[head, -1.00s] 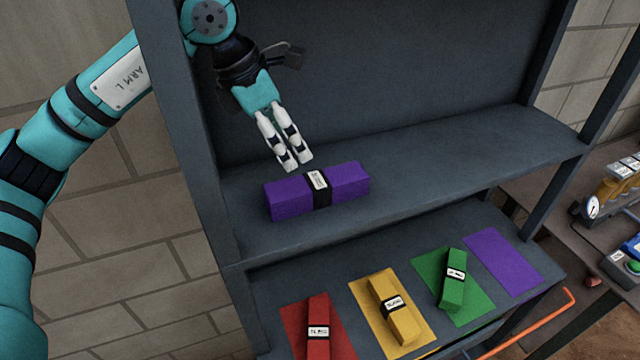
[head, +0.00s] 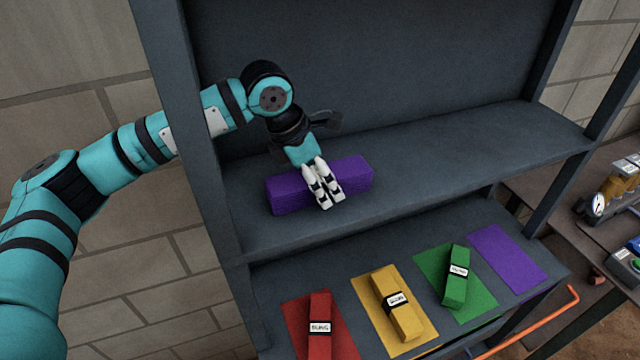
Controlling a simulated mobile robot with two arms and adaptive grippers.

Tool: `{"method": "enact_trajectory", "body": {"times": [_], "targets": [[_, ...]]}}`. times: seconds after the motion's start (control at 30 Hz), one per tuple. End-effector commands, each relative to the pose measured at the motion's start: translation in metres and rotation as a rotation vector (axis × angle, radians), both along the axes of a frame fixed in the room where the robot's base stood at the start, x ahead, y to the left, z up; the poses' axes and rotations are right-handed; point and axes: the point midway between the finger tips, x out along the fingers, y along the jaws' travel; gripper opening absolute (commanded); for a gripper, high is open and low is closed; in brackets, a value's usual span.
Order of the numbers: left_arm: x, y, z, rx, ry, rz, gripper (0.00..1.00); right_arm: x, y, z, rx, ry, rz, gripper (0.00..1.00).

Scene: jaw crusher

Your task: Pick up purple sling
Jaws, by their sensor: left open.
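The purple sling (head: 353,176) is a long folded bundle lying on the upper grey shelf in the head view. My left gripper (head: 327,202) is at the middle of the sling, pointing down, with its white fingers in front of the sling's dark band and label. The fingers are open, close together as seen from here. They cover the sling's middle, and I cannot tell whether they touch it. My right gripper is not in view.
The upper shelf (head: 480,150) is clear to the right. On the lower shelf lie a red sling (head: 320,340), a yellow sling (head: 402,318) and a green sling (head: 456,285) on matching mats. A purple mat (head: 508,258) is bare. Shelf posts flank the space.

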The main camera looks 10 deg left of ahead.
Motion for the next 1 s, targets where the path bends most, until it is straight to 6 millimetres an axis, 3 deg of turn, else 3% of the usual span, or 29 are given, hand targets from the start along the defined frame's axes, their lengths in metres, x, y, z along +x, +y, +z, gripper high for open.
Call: {"method": "enact_trajectory", "body": {"times": [0.23, 0.8, 1.0], "targets": [[0.001, -0.0004, -0.0011, -0.001, -0.003, 0.001, 0.77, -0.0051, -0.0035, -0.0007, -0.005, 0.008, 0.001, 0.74], [0.0008, -0.0004, -0.0011, -0.001, -0.002, 0.0, 0.03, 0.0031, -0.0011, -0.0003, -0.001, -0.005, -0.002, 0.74], [0.0013, -0.0007, 0.0003, -0.003, -0.004, 0.001, 0.0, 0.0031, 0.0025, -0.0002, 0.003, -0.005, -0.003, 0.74]]}}
